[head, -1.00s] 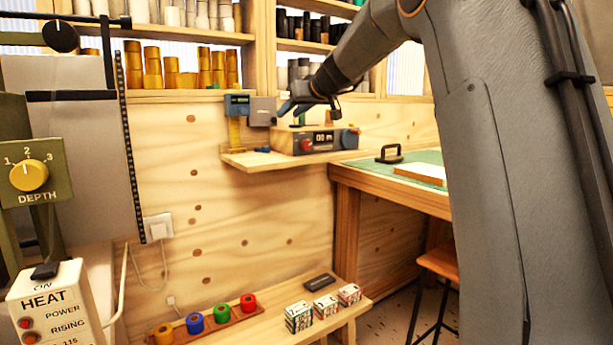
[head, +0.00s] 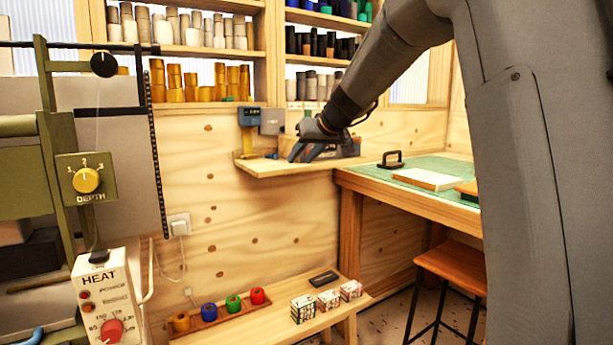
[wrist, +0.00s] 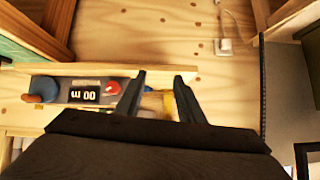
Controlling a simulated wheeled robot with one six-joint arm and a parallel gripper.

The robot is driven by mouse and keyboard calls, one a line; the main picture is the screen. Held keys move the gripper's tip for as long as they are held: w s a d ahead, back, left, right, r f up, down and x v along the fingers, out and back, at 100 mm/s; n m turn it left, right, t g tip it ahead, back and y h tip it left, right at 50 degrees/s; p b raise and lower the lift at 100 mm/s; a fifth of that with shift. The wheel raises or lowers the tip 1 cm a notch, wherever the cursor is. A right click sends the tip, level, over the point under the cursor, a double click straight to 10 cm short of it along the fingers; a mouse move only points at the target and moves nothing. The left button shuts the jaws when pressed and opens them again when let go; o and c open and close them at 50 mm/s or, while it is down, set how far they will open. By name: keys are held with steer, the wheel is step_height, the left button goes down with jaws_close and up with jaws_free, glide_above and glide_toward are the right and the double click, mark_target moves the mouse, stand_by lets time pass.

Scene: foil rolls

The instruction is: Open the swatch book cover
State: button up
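A flat, pale, book-like slab (head: 428,179) lies on the green mat of the right-hand workbench; it may be the swatch book, and its cover looks closed. A flat orange-brown item (head: 467,188) lies to its right, partly hidden by my arm. My gripper (head: 296,154) is left of both, well apart from them, low over the small wall shelf. In the wrist view my gripper (wrist: 158,78) has its two fingers apart with nothing held between them. The slab is not in the wrist view.
A counter box with a red knob and display (wrist: 85,92) sits on the wall shelf (head: 280,170), close to my fingers. A black-handled tool (head: 391,160) stands on the green mat (head: 370,170). A stool (head: 452,265) stands below the bench. A low bench (head: 270,325) holds coloured rolls and small boxes.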

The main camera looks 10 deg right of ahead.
steer(key=s+f+g+p, duration=0.1)
steer(key=s+f+p, duration=0.1)
steer(key=s+f, duration=0.3)
steer(key=shift+s+a+m+g+h, duration=0.3)
steer(key=shift+s+a+g, duration=0.15)
steer(key=shift+s, duration=0.35)
